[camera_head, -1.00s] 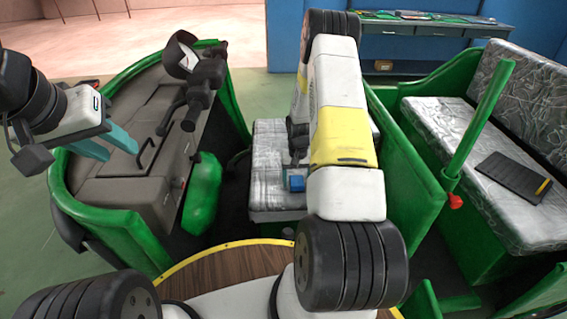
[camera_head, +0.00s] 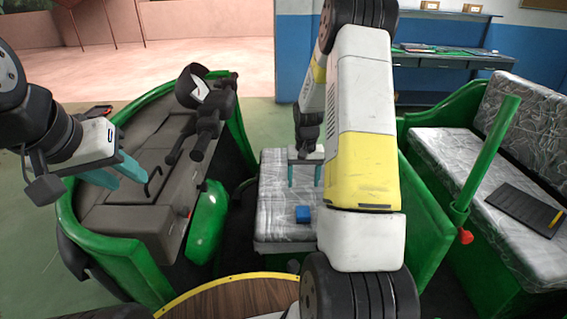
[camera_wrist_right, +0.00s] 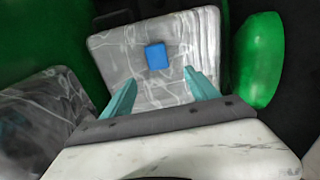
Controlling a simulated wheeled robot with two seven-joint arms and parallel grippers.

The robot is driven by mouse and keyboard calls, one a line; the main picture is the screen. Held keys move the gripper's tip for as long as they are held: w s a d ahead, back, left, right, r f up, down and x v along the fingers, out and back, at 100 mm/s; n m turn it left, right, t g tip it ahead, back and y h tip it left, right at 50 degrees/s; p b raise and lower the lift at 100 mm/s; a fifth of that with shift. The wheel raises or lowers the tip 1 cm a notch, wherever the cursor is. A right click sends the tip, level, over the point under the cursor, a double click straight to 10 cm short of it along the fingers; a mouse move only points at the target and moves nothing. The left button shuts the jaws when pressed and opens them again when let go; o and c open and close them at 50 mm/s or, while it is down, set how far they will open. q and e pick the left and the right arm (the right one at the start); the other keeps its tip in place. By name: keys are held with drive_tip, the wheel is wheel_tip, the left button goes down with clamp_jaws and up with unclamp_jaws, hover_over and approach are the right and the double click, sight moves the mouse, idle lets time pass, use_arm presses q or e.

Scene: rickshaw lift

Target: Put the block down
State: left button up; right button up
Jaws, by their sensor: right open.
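The blue block (camera_head: 303,214) lies on the grey, plastic-wrapped seat (camera_head: 283,226) in the middle of the rickshaw. It also shows in the right wrist view (camera_wrist_right: 157,56), flat on the seat and clear of the fingers. My right gripper (camera_head: 305,184) is open and empty, above and behind the block in the head view. Its two teal fingers are spread apart in the right wrist view (camera_wrist_right: 162,82). My left gripper (camera_head: 122,180) is at the left, over the dark front part of the rickshaw, with its teal fingers apart and nothing between them.
The handlebar (camera_head: 205,120) stands left of the seat, with a green rounded part (camera_head: 206,222) between. A green post (camera_head: 486,150) and a wrapped bench (camera_head: 450,160) with a dark tablet-like board (camera_head: 520,208) are at the right. A desk (camera_head: 440,62) stands behind.

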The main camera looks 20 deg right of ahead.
drive_tip(key=s+a+r+n+t, duration=0.1)
drive_tip(key=s+a+r, duration=0.2)
drive_tip(key=r, duration=0.4)
drive_tip(key=s+a+r+t, duration=0.15)
drive_tip(key=s+r, duration=0.25)
drive_tip(key=r, duration=0.4)
drive_tip(key=s+a+r+n+t, duration=0.1)
drive_tip(key=s+a+r, duration=0.2)
drive_tip(key=r, duration=0.4)
drive_tip(key=s+a+r+t+y, duration=0.1)
drive_tip(key=s+a+r, duration=0.2)
drive_tip(key=s, duration=0.5)
drive_tip(key=s+a+r+n+t+y, duration=0.1)
drive_tip(key=s+a+r, duration=0.2)
drive_tip(key=s, duration=0.4)
drive_tip(key=shift+s+r, duration=0.35)
drive_tip(key=shift+r, duration=0.1)
drive_tip(key=shift+o, duration=0.5)
